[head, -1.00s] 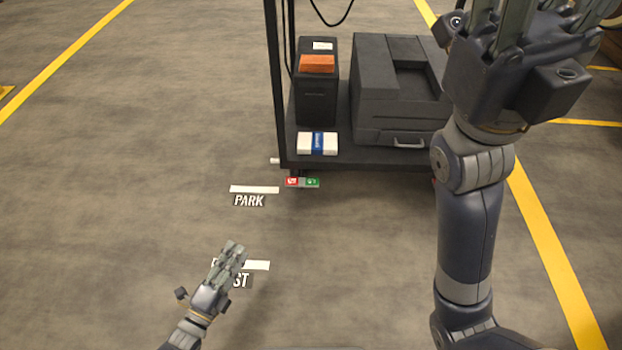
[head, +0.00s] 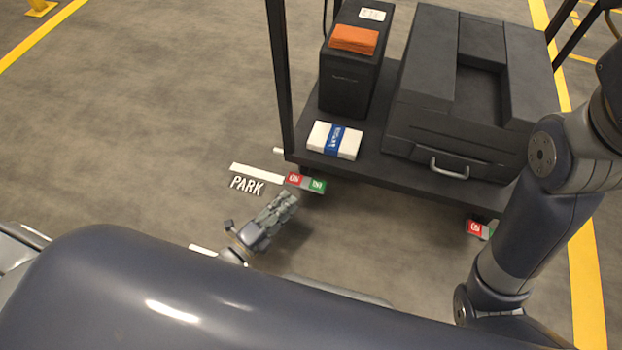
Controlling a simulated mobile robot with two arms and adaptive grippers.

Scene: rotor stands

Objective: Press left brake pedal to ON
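The left brake pedal (head: 306,183) is a small bar under the cart's front left corner, with a red half on the left and a green half on the right. Both halves carry small white lettering. My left gripper (head: 287,199) is low over the floor, just in front of the pedal, with its fingers together and pointing up and right towards it. I see nothing between the fingers. Whether the fingertips touch the pedal cannot be told. My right gripper is outside the picture; only its arm shows at the right.
The dark cart (head: 400,176) carries a black box (head: 345,85) with an orange block (head: 354,39), a white pack with a blue band (head: 347,142) and a printer (head: 450,150). A second red-green pedal (head: 474,228) is at the right. Floor left of the PARK label (head: 247,186) is clear.

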